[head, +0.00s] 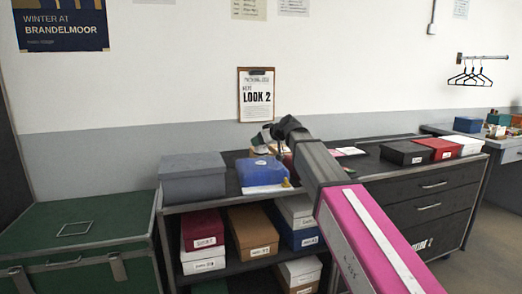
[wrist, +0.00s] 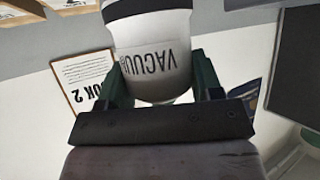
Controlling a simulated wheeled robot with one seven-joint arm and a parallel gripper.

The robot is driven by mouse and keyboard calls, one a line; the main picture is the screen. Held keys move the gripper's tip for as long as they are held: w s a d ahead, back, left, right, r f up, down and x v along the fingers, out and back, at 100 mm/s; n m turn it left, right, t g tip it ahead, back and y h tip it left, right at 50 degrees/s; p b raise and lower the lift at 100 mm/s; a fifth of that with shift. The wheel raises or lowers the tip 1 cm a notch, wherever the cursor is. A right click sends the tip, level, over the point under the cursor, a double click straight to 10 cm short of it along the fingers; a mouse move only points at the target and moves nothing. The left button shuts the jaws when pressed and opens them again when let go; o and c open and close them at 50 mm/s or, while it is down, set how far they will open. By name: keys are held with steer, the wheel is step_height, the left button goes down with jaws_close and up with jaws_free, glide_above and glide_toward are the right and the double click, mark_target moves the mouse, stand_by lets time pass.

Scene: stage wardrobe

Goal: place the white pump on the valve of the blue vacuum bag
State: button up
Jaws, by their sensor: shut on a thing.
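The white pump (wrist: 150,55) fills the upper middle of the wrist view, with dark letters reading "VACUU" upside down and a dark band at its top edge. My gripper (wrist: 158,82) is shut on it, one green finger on each side. In the head view my gripper (head: 267,138) is above the unit top, in front of the wall; the pump is hard to make out there. The blue vacuum bag (head: 256,174) lies on the unit top, below my gripper in the picture, with white along its front edge. A small pale mark on its top may be the valve; I cannot tell.
A grey box (head: 193,177) stands left of the bag. A small yellowish item (head: 286,183) is at the bag's right front corner. Black, red and white boxes stand farther right on the drawer unit (head: 420,197). A clipboard (head: 256,95) hangs on the wall behind.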

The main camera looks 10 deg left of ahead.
mark_target(266, 146)
steer(key=shift+f, duration=1.85)
steer(key=shift+f, duration=0.1)
steer(key=o, duration=1.1)
steer(key=shift+s+d, duration=0.1)
steer(key=v, duration=1.2)
